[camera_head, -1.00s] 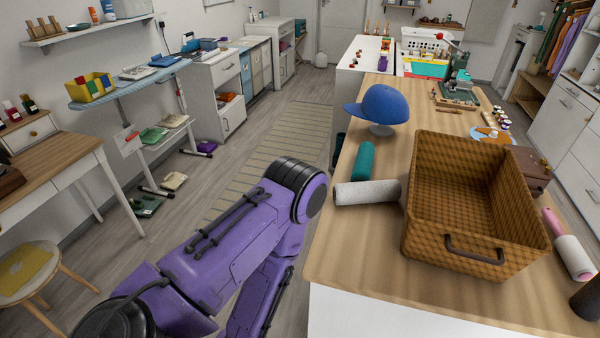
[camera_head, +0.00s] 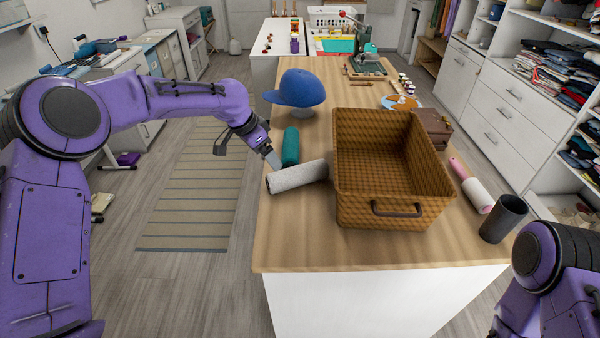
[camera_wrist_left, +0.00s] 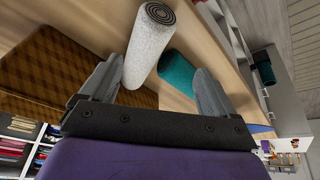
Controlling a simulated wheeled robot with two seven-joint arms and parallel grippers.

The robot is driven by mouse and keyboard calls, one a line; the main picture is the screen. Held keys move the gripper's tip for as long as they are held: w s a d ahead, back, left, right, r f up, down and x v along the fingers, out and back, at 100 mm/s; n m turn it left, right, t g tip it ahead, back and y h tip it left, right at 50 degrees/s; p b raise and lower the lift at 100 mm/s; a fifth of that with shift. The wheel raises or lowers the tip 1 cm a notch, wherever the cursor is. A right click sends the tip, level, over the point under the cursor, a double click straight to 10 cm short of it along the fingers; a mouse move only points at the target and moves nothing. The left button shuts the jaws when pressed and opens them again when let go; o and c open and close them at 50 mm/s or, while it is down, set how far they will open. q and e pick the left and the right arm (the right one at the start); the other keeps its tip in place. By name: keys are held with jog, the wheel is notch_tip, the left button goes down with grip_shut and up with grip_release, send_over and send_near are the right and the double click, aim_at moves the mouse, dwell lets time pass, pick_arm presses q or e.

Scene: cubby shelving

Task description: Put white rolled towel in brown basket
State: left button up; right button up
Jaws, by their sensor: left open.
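The white rolled towel (camera_head: 298,176) lies on the wooden table, just left of the brown basket (camera_head: 434,208). The basket is wicker with a dark handle, and its visible inside is empty. My left gripper (camera_head: 272,160) is at the table's left edge, by the towel's left end. In the left wrist view the left gripper (camera_wrist_left: 160,90) is open, with the white rolled towel (camera_wrist_left: 149,50) showing between its fingers. The brown basket (camera_wrist_left: 50,65) is at the left there. My right arm shows at the lower right of the head view, but its gripper is out of view.
A teal roll (camera_head: 291,147) lies behind the white towel; it also shows in the left wrist view (camera_wrist_left: 177,72). A blue cap (camera_head: 296,88) stands farther back. A dark cup (camera_head: 503,219) and a lint roller (camera_head: 476,194) are right of the basket. The table front is clear.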

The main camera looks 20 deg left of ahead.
aim_at(285, 171)
pick_arm(q)
jog(key=d+m, duration=0.2)
jog(key=d, duration=0.1)
jog(key=shift+d+r+m, duration=0.2)
jog(key=shift+m, duration=0.2)
jog(key=p+x, duration=0.1)
jog(key=x, duration=0.2)
jog(key=p+x, duration=0.1)
jog(key=x, duration=0.2)
jog(key=p+x, duration=0.1)
jog(key=x, duration=0.2)
jog(key=shift+s+a+f+p, duration=0.15)
jog(key=shift+a+f+p, duration=0.05)
jog(key=shift+a+p, duration=0.1)
jog(key=shift+f, duration=0.3)
jog(key=c, duration=1.2)
jog(key=shift+r, duration=0.1)
jog(key=shift+c, duration=0.2)
